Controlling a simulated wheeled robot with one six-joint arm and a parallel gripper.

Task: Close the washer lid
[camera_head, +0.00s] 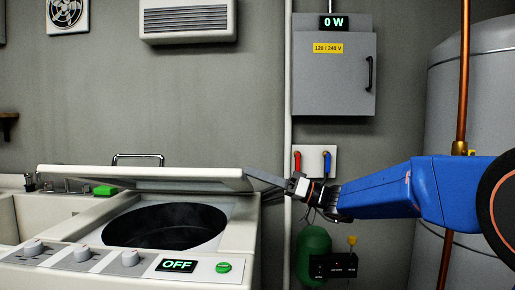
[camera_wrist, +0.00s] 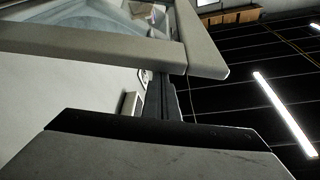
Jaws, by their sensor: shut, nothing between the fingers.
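The washer (camera_head: 240,235) stands at the left with its drum opening (camera_head: 165,226) showing. Its white lid (camera_head: 140,181) is partly open, a slab at a low tilt above the opening. The lid also fills the top of the wrist view (camera_wrist: 206,52). My gripper (camera_head: 255,176) comes in from the right, and its shut, empty fingers reach the lid's right end. In the wrist view the dark fingers (camera_wrist: 160,95) meet the lid's edge. Whether they touch it, I cannot tell.
The front panel has several knobs, an OFF display (camera_head: 177,265) and a green button (camera_head: 223,267). A sink (camera_head: 18,212) and a green block (camera_head: 104,190) are at the left. A grey electrical box (camera_head: 334,75), copper pipe (camera_head: 463,75) and large tank (camera_head: 485,80) stand behind my arm.

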